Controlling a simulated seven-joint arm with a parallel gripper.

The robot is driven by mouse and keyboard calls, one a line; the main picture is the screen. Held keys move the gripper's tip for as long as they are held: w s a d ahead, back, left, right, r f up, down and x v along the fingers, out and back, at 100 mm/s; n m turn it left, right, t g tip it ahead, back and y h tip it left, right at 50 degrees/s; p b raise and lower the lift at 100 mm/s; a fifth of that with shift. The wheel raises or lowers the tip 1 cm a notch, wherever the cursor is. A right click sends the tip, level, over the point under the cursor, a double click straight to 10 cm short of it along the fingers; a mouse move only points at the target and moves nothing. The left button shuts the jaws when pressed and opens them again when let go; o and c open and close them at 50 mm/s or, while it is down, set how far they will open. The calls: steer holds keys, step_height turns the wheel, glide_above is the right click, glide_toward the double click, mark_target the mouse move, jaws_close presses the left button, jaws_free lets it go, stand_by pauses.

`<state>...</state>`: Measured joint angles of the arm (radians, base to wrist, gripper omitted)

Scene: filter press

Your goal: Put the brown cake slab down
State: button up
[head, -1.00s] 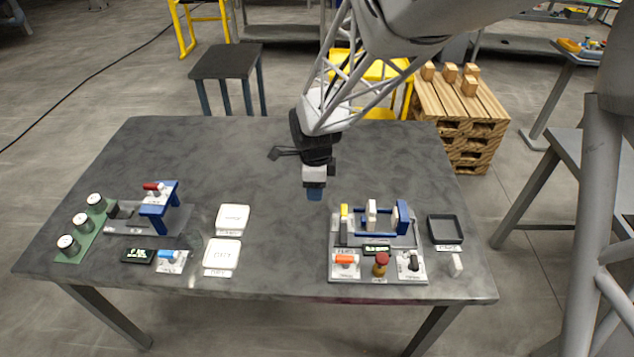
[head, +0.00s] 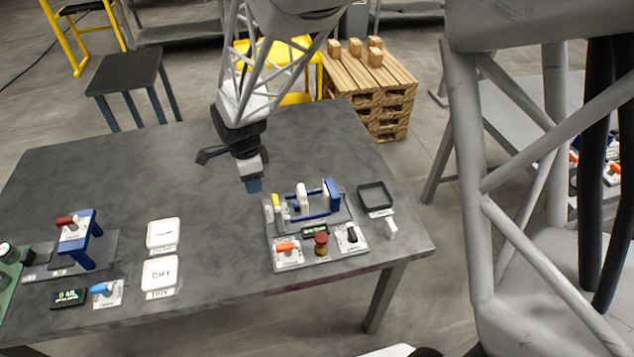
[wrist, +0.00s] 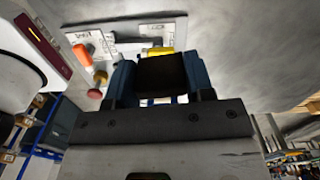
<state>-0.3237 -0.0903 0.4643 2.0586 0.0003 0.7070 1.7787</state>
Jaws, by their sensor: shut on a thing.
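My gripper (head: 253,185) hangs above the grey table, just behind and left of the press station on the right. In the wrist view its two blue fingers (wrist: 160,80) are shut on a dark slab (wrist: 163,72), the brown cake slab, which looks nearly black here. In the head view I cannot pick the slab out from the fingers. Two white square trays, one behind (head: 163,232) and one in front (head: 160,271), lie left of the gripper and look empty. The front one carries lettering. A black shallow tray (head: 375,197) lies right of the press and looks empty.
The press station (head: 290,250) has blue rails, an orange lever (head: 286,247) and a red knob (head: 321,238). A blue-framed stand (head: 83,240) is at the left. A small white piece (head: 391,228) stands near the right edge. The table's back middle is clear.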

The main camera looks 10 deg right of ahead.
steer(key=w+d+f+n, duration=0.1)
steer(key=d+n, duration=0.7)
steer(key=d, duration=0.9)
steer(key=n, duration=0.9)
glide_above(375, 199)
steer(key=shift+s+f, duration=0.1)
steer(key=shift+f, duration=0.3)
steer(key=shift+f, duration=3.15)
steer(key=shift+f, duration=0.1)
steer(key=shift+f, duration=1.75)
steer(key=shift+f, duration=0.1)
